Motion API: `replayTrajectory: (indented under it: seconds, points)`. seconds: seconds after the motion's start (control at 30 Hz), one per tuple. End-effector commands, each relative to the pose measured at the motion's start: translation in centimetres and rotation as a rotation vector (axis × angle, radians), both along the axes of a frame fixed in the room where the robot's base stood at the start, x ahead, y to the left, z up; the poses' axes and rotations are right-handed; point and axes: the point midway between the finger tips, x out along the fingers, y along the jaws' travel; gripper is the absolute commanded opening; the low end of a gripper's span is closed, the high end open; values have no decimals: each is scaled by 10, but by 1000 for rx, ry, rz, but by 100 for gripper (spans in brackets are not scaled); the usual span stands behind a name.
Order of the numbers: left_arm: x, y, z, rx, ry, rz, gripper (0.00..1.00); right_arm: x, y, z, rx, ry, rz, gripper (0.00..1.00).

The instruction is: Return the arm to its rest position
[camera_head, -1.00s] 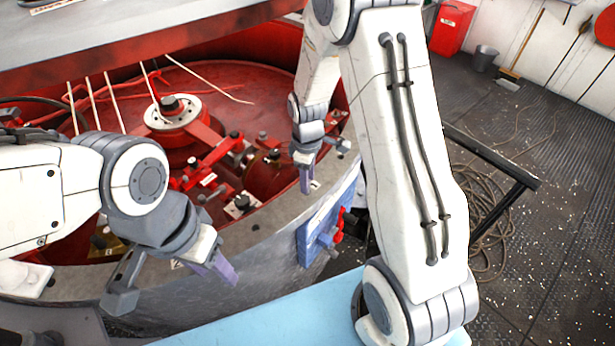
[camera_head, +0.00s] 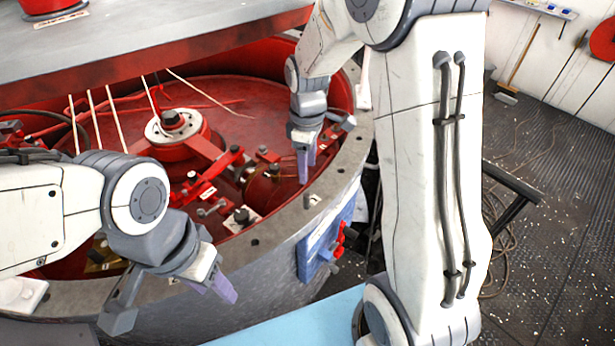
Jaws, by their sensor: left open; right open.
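My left gripper (camera_head: 214,287) reaches in from the left, with purple fingertips pointing down and to the right. It is open and empty, in front of the round metal tub's near rim (camera_head: 272,232). My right gripper (camera_head: 305,165) hangs from my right arm, fingers down, open and empty. In the picture it overlaps the right part of the tub's red interior; its height above it is hard to tell. My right arm's large white link fills the right of centre and hides part of the floor and the tub's right side.
The red tub holds a central hub (camera_head: 173,124), red clamps and thin upright rods. A grey panel with a red edge (camera_head: 150,65) overhangs its back. A blue block with red knobs (camera_head: 312,258) is on the tub's outer side. A dark rail (camera_head: 512,182) stands right of my arm.

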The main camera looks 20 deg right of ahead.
Motion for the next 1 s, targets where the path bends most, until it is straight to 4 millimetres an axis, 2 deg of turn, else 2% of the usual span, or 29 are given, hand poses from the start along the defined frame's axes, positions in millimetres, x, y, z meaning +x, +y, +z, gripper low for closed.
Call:
replayTrajectory:
  seconds: [0.1,0.47,0.53,0.6,0.67,0.77,0.83,0.9,1.0]
  points:
    - [0,0,0,0,0,0,50,0,0,6,0,0,0,60]
    - [0,0,0,0,0,0,50,0,0,6,0,0,0,60]
    - [0,0,0,0,0,0,50,-3,5,8,1,-1,-2,60]
    - [0,0,0,0,0,0,50,-11,20,15,5,-5,-8,60]
    - [0,0,0,0,0,0,50,-26,41,24,12,-11,-21,60]
    - [0,0,0,0,0,0,50,-69,84,42,29,-17,-58,60]
    - [0,0,0,0,0,0,50,-107,110,51,45,-18,-93,60]
    - [0,0,0,0,0,0,50,-144,127,57,60,-15,-128,60]
    - [0,0,0,0,0,0,50,-189,139,61,76,-4,-172,60]
